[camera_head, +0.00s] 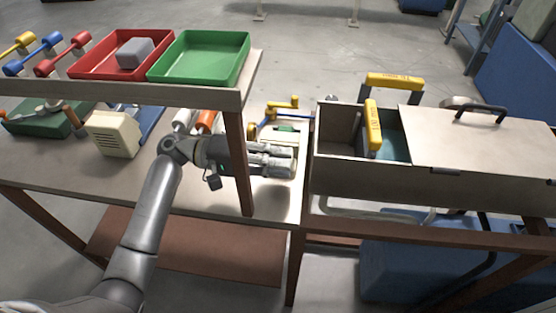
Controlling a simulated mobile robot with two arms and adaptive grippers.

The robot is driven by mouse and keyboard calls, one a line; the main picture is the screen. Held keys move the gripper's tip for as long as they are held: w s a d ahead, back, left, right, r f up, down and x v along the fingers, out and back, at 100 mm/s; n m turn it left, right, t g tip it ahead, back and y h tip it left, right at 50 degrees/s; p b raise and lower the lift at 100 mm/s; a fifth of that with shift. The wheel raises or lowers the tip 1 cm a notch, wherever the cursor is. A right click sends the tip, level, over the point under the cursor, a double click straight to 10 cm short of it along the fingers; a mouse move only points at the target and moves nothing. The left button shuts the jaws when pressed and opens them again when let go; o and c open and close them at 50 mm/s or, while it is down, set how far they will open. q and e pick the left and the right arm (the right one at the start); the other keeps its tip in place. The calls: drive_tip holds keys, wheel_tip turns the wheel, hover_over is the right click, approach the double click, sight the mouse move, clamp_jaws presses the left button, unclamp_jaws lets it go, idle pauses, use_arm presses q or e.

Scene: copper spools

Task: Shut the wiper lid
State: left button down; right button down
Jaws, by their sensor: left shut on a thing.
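A long beige box (345,177) stands on the right-hand bench. Its flat lid (470,155), with a black handle (482,112), covers the right part. The left part is open and shows a divided interior. A yellow block-like piece (373,128) stands upright at the opening, beside a blue-green surface (393,140) inside. My left gripper (285,160) is over the bench, left of the box and apart from it, beyond the shelf post. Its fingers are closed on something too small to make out. My right gripper is not in view.
A raised shelf (210,94) at left carries red (88,66) and green (182,75) trays; its post (238,165) stands by my left gripper. A cream device (113,133) sits below. Another yellow piece (392,82) is behind the box.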

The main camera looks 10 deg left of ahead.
sight(281, 133)
use_arm(q)
drive_tip(key=shift+f, duration=0.15)
drive_tip(key=w+r+n+p, duration=0.1)
drive_tip(key=w+n+p, duration=0.1)
drive_tip(key=w+r+n+p, duration=0.1)
drive_tip(key=r+n+p, duration=0.1)
drive_tip(key=n+p, duration=0.1)
drive_tip(key=shift+w, duration=0.35)
drive_tip(key=shift+w+n+p, duration=0.55)
drive_tip(key=shift+w+n, duration=0.15)
drive_tip(key=shift+n, duration=0.4)
drive_tip(key=c, duration=1.6)
unclamp_jaws()
drive_tip(key=shift+a, duration=0.1)
drive_tip(key=shift+o, duration=0.2)
drive_tip(key=shift+w+r, duration=0.15)
